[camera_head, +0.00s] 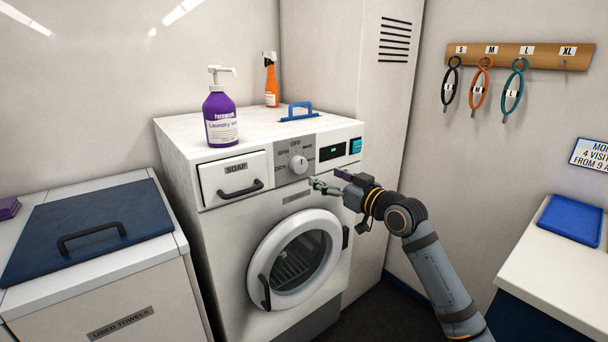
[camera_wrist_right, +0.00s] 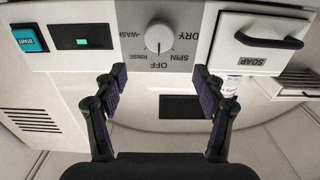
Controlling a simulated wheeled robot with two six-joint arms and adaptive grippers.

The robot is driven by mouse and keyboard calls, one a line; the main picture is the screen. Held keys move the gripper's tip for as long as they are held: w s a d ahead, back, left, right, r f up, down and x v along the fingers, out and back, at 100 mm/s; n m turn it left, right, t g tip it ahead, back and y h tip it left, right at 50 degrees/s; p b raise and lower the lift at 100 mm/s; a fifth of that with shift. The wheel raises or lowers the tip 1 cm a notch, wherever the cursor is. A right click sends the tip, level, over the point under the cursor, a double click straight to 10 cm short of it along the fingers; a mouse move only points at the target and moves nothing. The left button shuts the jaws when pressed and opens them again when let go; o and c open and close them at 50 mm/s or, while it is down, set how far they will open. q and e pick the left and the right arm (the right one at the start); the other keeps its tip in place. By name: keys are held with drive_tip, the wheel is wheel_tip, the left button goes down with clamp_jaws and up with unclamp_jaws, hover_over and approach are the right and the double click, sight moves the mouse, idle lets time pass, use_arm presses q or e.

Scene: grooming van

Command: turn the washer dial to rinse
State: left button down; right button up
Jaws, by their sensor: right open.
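The washer dial (camera_head: 298,164) is a round white-grey knob on the washer's grey control panel. It is ringed by the labels OFF, SPIN, DRY, WASH and RINSE. In the right wrist view the picture is upside down, and the dial (camera_wrist_right: 158,37) has a small dark mark that appears to point at OFF; the RINSE label (camera_wrist_right: 143,57) is beside OFF. My right gripper (camera_head: 318,186) is in front of the panel, a little below and right of the dial, apart from it. Its open fingers (camera_wrist_right: 160,82) hold nothing. My left gripper is not in view.
The washer (camera_head: 220,240) has a soap drawer (camera_head: 234,178) left of the dial and a teal start button (camera_head: 355,146) at right. The round door is shut.

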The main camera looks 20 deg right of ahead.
sight(301, 164)
drive_tip(key=x, duration=1)
drive_tip(key=shift+w+a+f, duration=0.1)
drive_tip(key=shift+w+f, duration=0.05)
drive_tip(key=shift+w, duration=0.15)
drive_tip(key=c, duration=1.1)
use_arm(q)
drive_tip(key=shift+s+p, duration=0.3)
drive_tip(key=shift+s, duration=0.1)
use_arm(e)
drive_tip(key=shift+c, duration=0.2)
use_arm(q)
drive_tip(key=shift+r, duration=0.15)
